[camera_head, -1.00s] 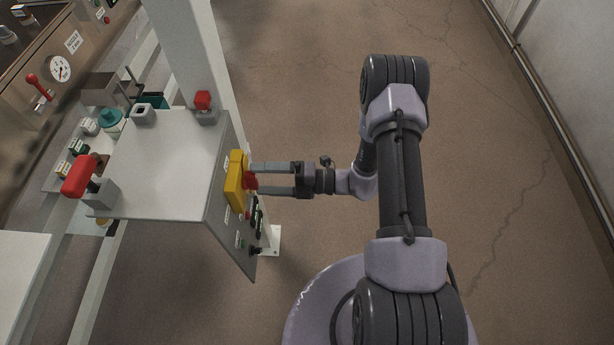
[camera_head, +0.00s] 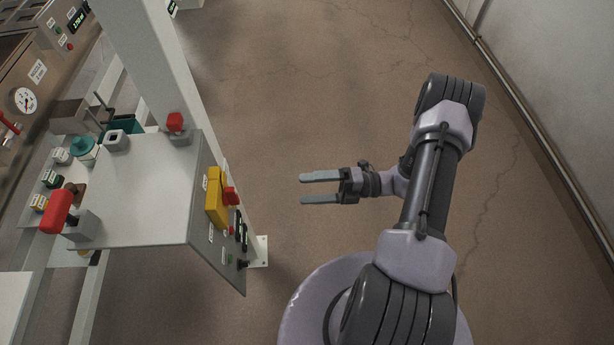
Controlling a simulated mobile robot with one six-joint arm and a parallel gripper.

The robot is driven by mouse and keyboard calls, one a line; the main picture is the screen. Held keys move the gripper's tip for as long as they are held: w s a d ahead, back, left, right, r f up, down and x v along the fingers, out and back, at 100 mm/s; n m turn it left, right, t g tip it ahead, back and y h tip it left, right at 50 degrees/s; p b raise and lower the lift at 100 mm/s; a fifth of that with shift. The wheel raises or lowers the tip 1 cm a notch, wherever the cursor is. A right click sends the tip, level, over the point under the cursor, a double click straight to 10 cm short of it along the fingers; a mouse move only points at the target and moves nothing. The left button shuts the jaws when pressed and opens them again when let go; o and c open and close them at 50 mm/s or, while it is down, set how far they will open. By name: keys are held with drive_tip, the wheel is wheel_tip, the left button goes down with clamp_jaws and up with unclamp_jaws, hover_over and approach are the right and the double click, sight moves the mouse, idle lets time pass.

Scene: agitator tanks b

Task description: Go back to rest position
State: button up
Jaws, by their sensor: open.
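My gripper (camera_head: 303,188) is open and empty, with its two grey fingers apart and pointing left. It hangs over bare floor, clear of the control panel (camera_head: 222,255) to its left. On the panel's side face sits a yellow box (camera_head: 213,197) with a red knob (camera_head: 231,196), a visible gap away from the fingertips. My arm reaches from the lower right and bends back toward the panel.
The panel's grey top (camera_head: 145,185) carries a red-handled lever (camera_head: 57,211) and a red switch (camera_head: 175,122). A white post (camera_head: 160,75) rises behind it. Open brown floor (camera_head: 330,90) lies ahead, and a wall (camera_head: 560,70) with a pipe runs along the right.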

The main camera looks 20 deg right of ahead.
drive_tip(key=s+a+r+m+h+b, duration=0.2)
drive_tip(key=r+m, duration=0.5)
drive_tip(key=m, duration=0.5)
drive_tip(key=s+a+r+m+h+b, duration=0.3)
drive_tip(key=s+r+m+h, duration=0.3)
drive_tip(key=m, duration=0.6)
drive_tip(key=s+a+r+m+h+b, duration=0.2)
drive_tip(key=s+a+r+m+h, duration=0.2)
drive_tip(key=r+m+h, duration=0.3)
drive_tip(key=r+m, duration=0.2)
drive_tip(key=m, duration=0.3)
drive_tip(key=shift+a, duration=0.15)
